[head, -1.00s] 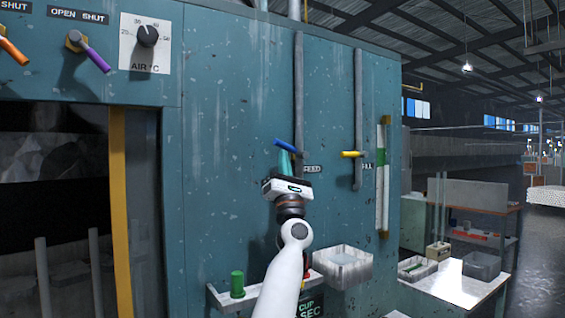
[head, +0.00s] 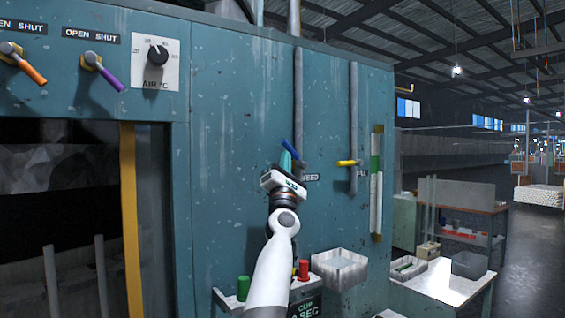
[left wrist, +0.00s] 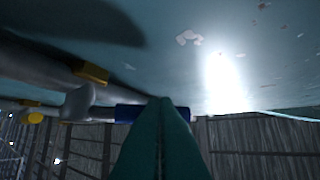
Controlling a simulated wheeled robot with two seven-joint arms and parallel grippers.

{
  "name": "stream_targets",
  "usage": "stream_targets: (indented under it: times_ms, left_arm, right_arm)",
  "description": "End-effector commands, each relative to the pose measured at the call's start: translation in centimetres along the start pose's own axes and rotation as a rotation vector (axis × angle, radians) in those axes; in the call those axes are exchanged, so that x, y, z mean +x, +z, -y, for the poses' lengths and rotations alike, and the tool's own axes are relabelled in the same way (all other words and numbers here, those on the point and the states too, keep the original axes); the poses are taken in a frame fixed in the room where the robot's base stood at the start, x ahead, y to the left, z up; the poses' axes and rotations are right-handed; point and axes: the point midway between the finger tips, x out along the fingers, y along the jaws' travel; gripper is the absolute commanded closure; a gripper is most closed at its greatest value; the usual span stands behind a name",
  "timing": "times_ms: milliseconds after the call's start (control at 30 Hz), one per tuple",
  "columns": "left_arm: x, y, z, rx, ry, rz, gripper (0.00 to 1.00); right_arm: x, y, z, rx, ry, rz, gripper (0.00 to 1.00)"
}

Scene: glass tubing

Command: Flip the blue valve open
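The blue valve handle (head: 288,148) is on a vertical grey pipe on the teal panel, left of the "FEED" label. It slants steeply, its free end up and to the left. My left gripper (head: 286,160) is at the handle, its teal fingers pointing up. In the left wrist view, the two fingers (left wrist: 161,105) are together with only a thin seam between them. The blue handle (left wrist: 130,113) runs crosswise at their tips and shows on both sides. They look pressed against it, not around it; exact contact is hidden. My right gripper is out of view.
A yellow valve handle (head: 348,163) sits on the pipe to the right. Orange (head: 32,72) and purple (head: 110,78) handles and a dial (head: 157,55) are upper left. Below are a shelf with green (head: 243,288) and red (head: 303,270) pieces and a grey bin (head: 340,268).

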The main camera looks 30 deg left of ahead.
Motion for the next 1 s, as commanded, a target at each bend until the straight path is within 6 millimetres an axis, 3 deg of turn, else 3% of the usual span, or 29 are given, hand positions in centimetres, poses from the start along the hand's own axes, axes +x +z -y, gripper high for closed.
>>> stream_targets:
  times_ms: [500,1000]
  left_arm:
    - [3.3,-1.7,0.4,-0.001,-0.005,0.001,1.0]
    - [4.4,-2.5,0.9,-0.002,-0.005,0.001,1.0]
  right_arm:
    - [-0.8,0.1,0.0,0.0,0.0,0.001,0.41]
    - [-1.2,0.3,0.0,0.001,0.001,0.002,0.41]
